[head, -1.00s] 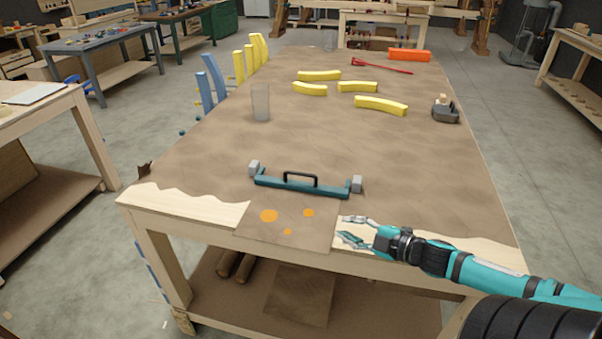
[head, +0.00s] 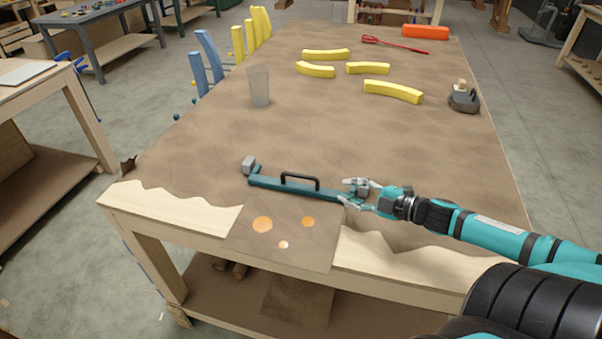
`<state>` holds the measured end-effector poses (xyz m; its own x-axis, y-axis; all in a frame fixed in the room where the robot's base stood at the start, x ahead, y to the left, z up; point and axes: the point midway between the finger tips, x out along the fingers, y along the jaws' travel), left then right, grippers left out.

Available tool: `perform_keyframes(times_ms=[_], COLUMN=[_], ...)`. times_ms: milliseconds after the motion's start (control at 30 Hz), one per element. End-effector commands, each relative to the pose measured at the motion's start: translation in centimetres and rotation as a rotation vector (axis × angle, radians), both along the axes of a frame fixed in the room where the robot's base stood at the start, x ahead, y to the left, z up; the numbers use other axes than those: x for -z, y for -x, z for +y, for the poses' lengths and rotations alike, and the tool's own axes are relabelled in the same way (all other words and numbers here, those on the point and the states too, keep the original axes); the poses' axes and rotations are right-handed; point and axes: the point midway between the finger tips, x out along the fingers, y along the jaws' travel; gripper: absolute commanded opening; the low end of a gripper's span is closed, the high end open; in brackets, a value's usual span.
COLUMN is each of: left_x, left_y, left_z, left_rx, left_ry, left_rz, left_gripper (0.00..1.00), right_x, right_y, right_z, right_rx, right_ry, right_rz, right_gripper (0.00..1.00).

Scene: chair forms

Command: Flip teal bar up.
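The teal bar (head: 292,188) lies near the front edge of the table, with a black handle (head: 300,179) on its upper side. A grey block (head: 249,164) sits at its left end. The grey block at its right end is mostly hidden by my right gripper. My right gripper (head: 356,193) is at the bar's right end, its fingers spread with the bar's end between them. I cannot tell whether the fingers touch it. My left gripper is not in view.
A brown sheet with orange spots (head: 285,247) hangs over the table's front edge. The table's middle is clear.

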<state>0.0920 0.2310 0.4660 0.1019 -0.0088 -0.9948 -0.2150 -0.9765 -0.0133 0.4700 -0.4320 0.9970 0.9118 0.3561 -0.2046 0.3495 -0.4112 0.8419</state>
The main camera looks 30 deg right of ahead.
Motion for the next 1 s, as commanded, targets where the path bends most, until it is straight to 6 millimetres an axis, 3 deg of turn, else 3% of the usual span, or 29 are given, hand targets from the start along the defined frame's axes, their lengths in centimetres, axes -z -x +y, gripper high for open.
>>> perform_keyframes(times_ms=[233, 633, 1000], left_x=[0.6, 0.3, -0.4], left_y=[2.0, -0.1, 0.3], left_z=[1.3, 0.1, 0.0], left_rx=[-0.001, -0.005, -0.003], left_ry=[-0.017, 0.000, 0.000], left_rz=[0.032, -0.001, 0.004], left_gripper=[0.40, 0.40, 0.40], right_x=[0.6, 1.5, 2.4], right_y=[-3.2, -7.8, -12.3], right_z=[1.1, 2.8, 4.7], right_rx=[0.000, 0.004, 0.001], right_ry=[0.002, 0.001, 0.002], right_rz=[-0.004, -0.004, -0.002], right_gripper=[0.23, 0.23, 0.23])
